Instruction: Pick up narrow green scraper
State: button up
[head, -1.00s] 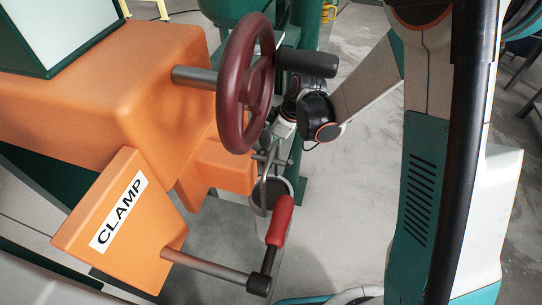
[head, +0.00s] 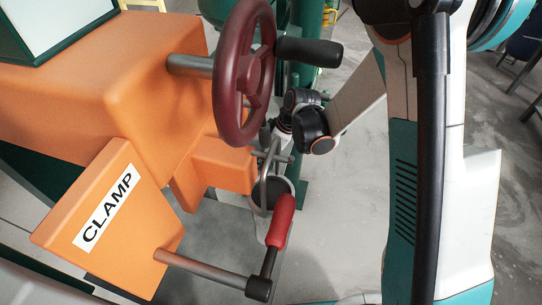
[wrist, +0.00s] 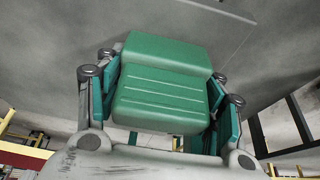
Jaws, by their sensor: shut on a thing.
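The green scraper (wrist: 165,62) fills the middle of the wrist view. It shows as a wide green block with a smooth upper part and a lower part with thin pale lines across it. My gripper (wrist: 165,108) is shut on it, with a finger on each side. The scraper looks clear of any surface in this view, but its far end is hidden. In the head view my gripper and the scraper cannot be made out; only my dark wrist joints show behind the handwheel.
An orange machine (head: 110,75) with a dark red handwheel (head: 232,72) fills the left of the head view. Its clamp lever with a red grip (head: 281,222) juts toward my arm. An orange plate labelled CLAMP (head: 120,265) stands below. Grey floor shows on the right.

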notch_tip(320, 180, up, 10)
jog(key=p, duration=0.3)
jog(key=shift+p, duration=0.4)
